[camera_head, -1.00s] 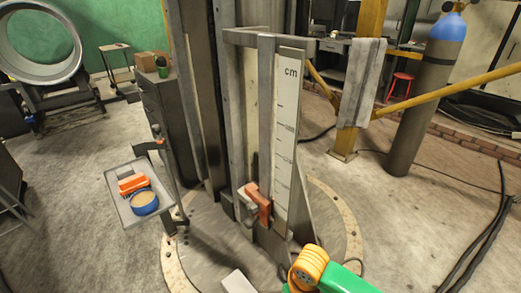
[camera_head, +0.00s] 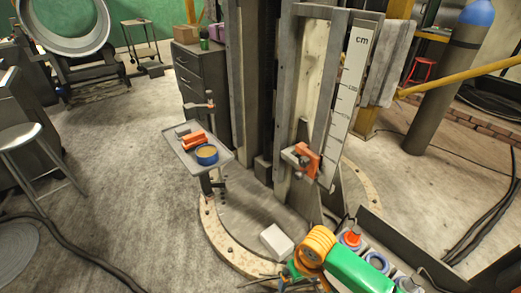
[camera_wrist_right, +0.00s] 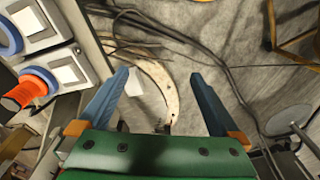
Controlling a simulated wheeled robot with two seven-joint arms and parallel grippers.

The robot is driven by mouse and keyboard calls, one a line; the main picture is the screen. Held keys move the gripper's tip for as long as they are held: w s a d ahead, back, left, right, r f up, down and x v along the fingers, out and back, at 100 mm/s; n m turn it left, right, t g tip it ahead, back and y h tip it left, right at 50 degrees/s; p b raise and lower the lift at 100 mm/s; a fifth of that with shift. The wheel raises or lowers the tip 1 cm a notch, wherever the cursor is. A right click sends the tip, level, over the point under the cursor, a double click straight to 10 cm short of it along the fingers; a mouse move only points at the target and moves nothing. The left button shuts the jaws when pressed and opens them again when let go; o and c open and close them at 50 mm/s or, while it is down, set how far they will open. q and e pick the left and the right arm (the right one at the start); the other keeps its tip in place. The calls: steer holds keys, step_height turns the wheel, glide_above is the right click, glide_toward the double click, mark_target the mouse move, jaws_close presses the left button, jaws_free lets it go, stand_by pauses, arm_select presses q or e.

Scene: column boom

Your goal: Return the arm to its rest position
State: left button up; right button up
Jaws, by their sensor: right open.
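My right arm, with a green link (camera_head: 358,268) and an orange ringed joint, comes in at the bottom of the head view. Its gripper (camera_head: 286,279) is small and partly cut off by the bottom edge there. In the right wrist view the two blue fingers of my right gripper (camera_wrist_right: 159,75) stand wide apart with nothing between them. Floor and part of a pale ring show beyond the fingers. My left gripper is in neither view.
A panel with blue-ringed sockets and a red-orange plug (camera_head: 351,238) stands close beside my right arm. The column with the cm scale (camera_head: 350,100) and an orange clamp (camera_head: 307,160) rises behind it. A small tray (camera_head: 222,160) stands to the left. The left floor is mostly open.

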steer(key=s+d+f+m+t, duration=0.1)
steer(key=s+d+f, duration=0.2)
steer(key=f, duration=0.6)
steer(key=s+d+f+m, duration=0.1)
steer(key=s+d+f, duration=0.2)
steer(key=f, duration=0.5)
steer(key=s+d+f, duration=0.2)
steer(key=s+f, duration=0.2)
steer(key=s, duration=0.6)
steer(key=s+d+f, duration=0.1)
steer(key=s+f, duration=0.2)
steer(key=s, duration=0.7)
steer(key=shift+s+d+f+n+g, duration=0.15)
steer(key=shift+d+f+n+g, duration=0.15)
steer(key=shift+d+f, duration=0.1)
